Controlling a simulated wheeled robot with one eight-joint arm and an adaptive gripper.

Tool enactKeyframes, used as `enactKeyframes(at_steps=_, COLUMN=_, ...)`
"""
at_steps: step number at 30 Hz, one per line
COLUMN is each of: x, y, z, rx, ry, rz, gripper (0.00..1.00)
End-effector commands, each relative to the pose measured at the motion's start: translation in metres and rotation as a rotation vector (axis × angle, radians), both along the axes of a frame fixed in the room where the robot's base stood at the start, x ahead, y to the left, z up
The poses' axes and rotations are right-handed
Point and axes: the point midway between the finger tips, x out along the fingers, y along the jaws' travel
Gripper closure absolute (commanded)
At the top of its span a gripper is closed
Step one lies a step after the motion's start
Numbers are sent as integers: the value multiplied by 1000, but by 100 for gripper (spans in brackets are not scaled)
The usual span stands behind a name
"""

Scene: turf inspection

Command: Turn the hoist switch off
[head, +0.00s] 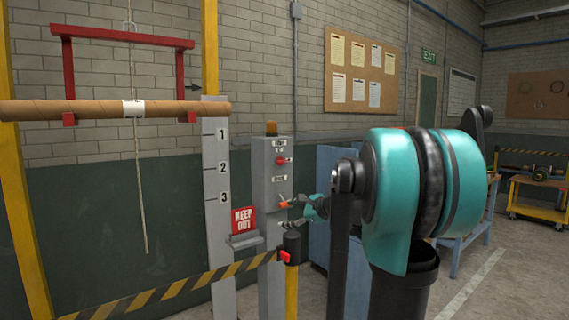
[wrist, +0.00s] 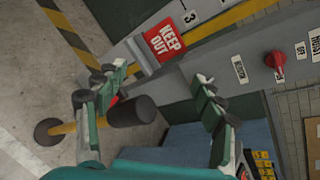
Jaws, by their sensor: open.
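The hoist switch (head: 281,160) is a red knob on the front of a grey control box (head: 264,191). Small labels sit above and below it. In the wrist view the red switch (wrist: 274,61) is at the upper right, near a label reading OFF (wrist: 301,50) and one reading HOIST. I cannot tell its set position. My gripper (head: 287,215) is lower than the switch, close to the lower part of the box. In the wrist view my gripper (wrist: 162,78) has its fingers spread with nothing between them; the switch lies outside them, to the right.
A red KEEP OUT sign (head: 243,220) stands left of the box. A striped barrier belt (head: 170,290) runs to a yellow post (head: 291,290) below my gripper. A cardboard tube (head: 75,109) rests in a red frame (head: 125,39) at left. A blue cabinet (head: 330,170) stands behind.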

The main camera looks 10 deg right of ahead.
Motion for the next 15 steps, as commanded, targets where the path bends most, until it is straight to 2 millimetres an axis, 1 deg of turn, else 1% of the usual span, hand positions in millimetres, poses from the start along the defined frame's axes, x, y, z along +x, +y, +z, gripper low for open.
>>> enactKeyframes(at_steps=1, x=26, y=-20, z=29, rx=150, ry=14, rz=-74, gripper=31)
enactKeyframes(at_steps=2, x=39, y=-30, z=45, rx=240, ry=22, rz=-111, gripper=31)
enactKeyframes(at_steps=3, x=54, y=-44, z=65, rx=354, ry=33, rz=-155, gripper=31)
enactKeyframes(at_steps=6, x=81, y=-74, z=104, rx=588, ry=55, rz=-232, gripper=31)
enactKeyframes(at_steps=9, x=95, y=-95, z=128, rx=737, ry=69, rz=-272, gripper=31)
enactKeyframes(at_steps=10, x=98, y=-99, z=132, rx=763, ry=71, rz=-279, gripper=31)
enactKeyframes(at_steps=12, x=103, y=-104, z=138, rx=805, ry=75, rz=-287, gripper=31)
enactKeyframes(at_steps=15, x=109, y=-102, z=140, rx=819, ry=78, rz=-290, gripper=31)
